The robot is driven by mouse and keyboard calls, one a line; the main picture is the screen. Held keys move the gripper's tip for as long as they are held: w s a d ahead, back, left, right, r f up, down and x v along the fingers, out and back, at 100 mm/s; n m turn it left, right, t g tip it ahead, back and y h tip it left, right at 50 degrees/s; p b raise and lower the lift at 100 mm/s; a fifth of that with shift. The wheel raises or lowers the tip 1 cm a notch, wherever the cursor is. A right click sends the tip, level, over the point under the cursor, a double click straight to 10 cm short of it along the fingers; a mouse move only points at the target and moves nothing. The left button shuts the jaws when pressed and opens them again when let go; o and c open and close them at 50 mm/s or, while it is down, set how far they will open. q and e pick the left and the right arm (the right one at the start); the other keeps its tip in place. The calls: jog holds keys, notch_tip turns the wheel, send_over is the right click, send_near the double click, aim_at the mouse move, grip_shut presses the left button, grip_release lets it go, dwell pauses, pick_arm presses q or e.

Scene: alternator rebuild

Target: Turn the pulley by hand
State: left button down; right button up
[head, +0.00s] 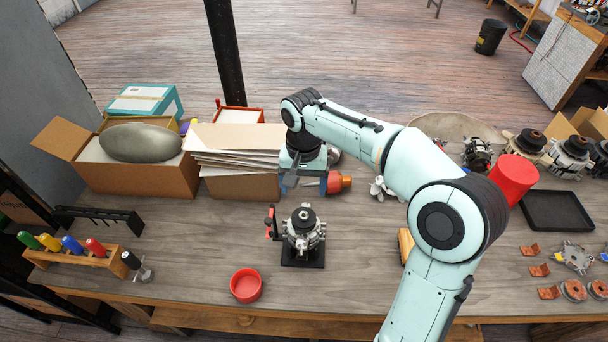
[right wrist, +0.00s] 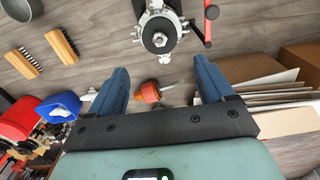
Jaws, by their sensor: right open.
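An alternator (head: 302,236) stands upright on a dark base on the bench, with its dark round pulley (head: 303,217) on top. In the right wrist view the pulley (right wrist: 159,36) shows from above with a bright nut at its centre. A red-handled lever (head: 270,222) stands at its left side in the head view. My right gripper (head: 306,184) is behind the alternator in the head view, apart from the pulley. Its blue fingers are spread wide and hold nothing, as the right wrist view (right wrist: 161,80) shows. My left gripper is not in view.
An orange-ended tool (head: 339,182) lies near my right gripper. A cardboard box with flat sheets (head: 240,187) is close by on the left. A red bowl (head: 246,285) is in front, and a rack of coloured-handled tools (head: 75,255) is at left. A red cylinder (head: 514,178) stands right.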

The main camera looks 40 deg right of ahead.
aim_at(304, 215)
jog(key=f, duration=0.5)
jog(key=f+b, duration=0.1)
jog(key=f, duration=0.4)
jog(key=shift+s+a+f, duration=0.1)
jog(key=shift+s+f, duration=0.1)
jog(key=shift+f, duration=0.2)
jog(key=shift+w+f, duration=0.1)
jog(key=shift+f, duration=0.8)
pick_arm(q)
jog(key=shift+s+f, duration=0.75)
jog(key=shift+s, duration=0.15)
pick_arm(e)
jog(key=c, duration=1)
jog(key=n, duration=0.3)
jog(key=shift+r+n, duration=0.1)
jog(key=shift+n, duration=0.3)
jog(key=shift+c, duration=0.2)
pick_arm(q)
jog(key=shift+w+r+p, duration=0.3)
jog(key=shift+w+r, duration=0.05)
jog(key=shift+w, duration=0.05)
pick_arm(e)
jog(key=shift+n, duration=0.7)
